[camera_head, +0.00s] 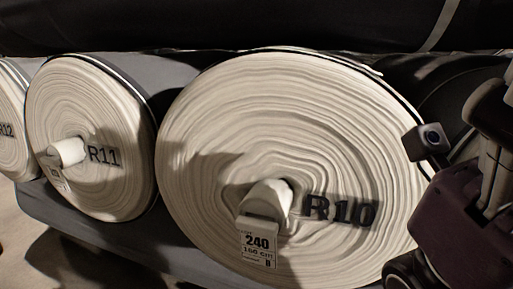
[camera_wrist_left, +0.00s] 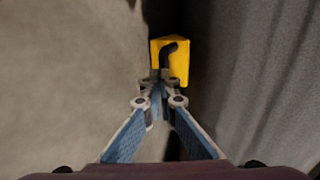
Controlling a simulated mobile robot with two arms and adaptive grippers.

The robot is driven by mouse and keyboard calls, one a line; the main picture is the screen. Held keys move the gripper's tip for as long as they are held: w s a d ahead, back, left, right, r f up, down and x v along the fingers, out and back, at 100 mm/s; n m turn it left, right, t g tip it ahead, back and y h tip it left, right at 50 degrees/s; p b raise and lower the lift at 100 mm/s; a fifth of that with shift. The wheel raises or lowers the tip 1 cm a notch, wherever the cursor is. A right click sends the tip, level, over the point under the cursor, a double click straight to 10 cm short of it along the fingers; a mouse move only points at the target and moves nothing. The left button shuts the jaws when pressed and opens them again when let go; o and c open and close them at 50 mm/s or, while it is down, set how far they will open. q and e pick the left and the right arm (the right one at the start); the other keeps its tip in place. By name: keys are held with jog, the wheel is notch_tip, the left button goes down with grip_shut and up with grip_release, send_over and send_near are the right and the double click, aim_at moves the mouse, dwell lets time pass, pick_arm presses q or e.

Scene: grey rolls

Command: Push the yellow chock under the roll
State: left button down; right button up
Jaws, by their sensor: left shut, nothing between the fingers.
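The yellow chock (camera_wrist_left: 181,62) shows in the left wrist view, top middle, with a black bent handle (camera_wrist_left: 172,50) on its near side. It sits in a dark strip between two grey surfaces. My left gripper (camera_wrist_left: 162,80) is shut and empty, its fingertips right at the chock's near side by the handle; I cannot tell if they touch. In the head view the big roll R10 (camera_head: 220,120) shows its cream end face with a core and a 240 tag. The chock and left gripper do not show there. My right gripper is not visible.
Roll R11 (camera_head: 105,110) stands left of R10, and R12 (camera_head: 8,140) at the left edge. A dark roll (camera_head: 230,22) lies across the top. One of my arms (camera_head: 470,215) covers the right edge of R10. Bare floor (camera_head: 25,245) shows at lower left.

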pick_arm(q)
jog(key=shift+w, duration=0.15)
jog(key=shift+w+d+b, duration=0.3)
jog(key=shift+w+d, duration=0.05)
jog(key=shift+w, duration=0.45)
jog(key=shift+s+a+r+p, duration=0.1)
jog(key=shift+s+a+p, duration=0.1)
jog(key=shift+s+p, duration=0.4)
jog(key=shift+s+a+p, duration=0.2)
jog(key=shift+s+p, duration=0.25)
jog(key=shift+s, duration=0.1)
jog(key=shift+s+a+p, duration=0.3)
jog(key=shift+s+p, duration=0.15)
jog(key=shift+s, duration=0.3)
